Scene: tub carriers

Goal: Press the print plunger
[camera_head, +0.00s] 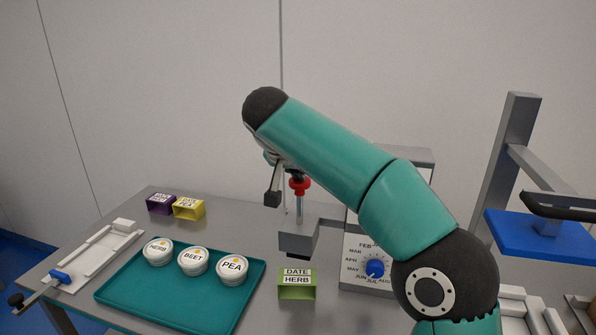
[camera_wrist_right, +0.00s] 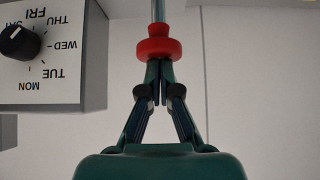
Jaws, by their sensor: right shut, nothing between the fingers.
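The red print plunger knob (camera_head: 299,186) sits on a thin metal rod above the grey print head (camera_head: 297,241). It also shows in the right wrist view (camera_wrist_right: 158,47). My right gripper (camera_head: 297,173) is above the knob, pointing down, partly hidden by my own arm. In the wrist view its fingertips (camera_wrist_right: 160,72) are together and empty, at the knob's top; whether they touch it I cannot tell. A green DATE HERB carton (camera_head: 297,283) stands below and in front of the print head. My left gripper is not in view.
The printer has a month dial (camera_head: 375,268) and a weekday dial (camera_wrist_right: 17,42). A teal tray (camera_head: 185,301) holds HERB, BEET and PEA tubs. Purple (camera_head: 160,203) and yellow (camera_head: 189,208) cartons stand behind it. A blue-plated stand (camera_head: 540,237) is at right.

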